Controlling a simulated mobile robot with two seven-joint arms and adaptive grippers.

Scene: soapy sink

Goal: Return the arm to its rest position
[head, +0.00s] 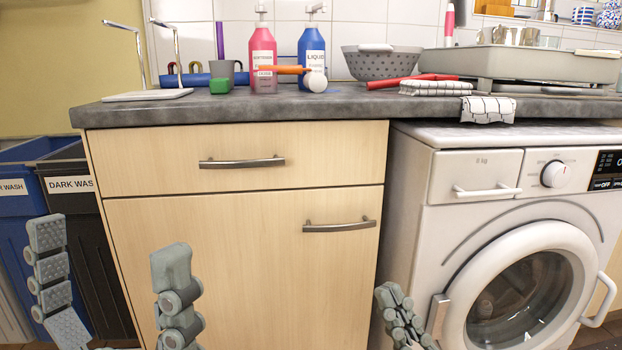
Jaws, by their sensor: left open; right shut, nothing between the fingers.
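My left gripper (109,248) is at the lower left, its two grey fingers spread wide apart with nothing between them. One finger shows in front of the dark laundry bin and the other in front of the wooden cabinet door. My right gripper (395,300) is at the bottom edge, right of centre, with its fingers together and empty. It shows in front of the gap between the cabinet (240,235) and the washing machine (440,225). Both grippers appear below the countertop (330,105). The rest of both arms is mostly out of view.
A pink bottle (263,60), a blue bottle (312,60), a grey colander (382,63) and a large tray (530,65) stand on the counter. A checked cloth (488,110) hangs over its edge. Cabinet handles (242,163) and the washer door handle (600,300) stick out. Bins (75,190) stand left.

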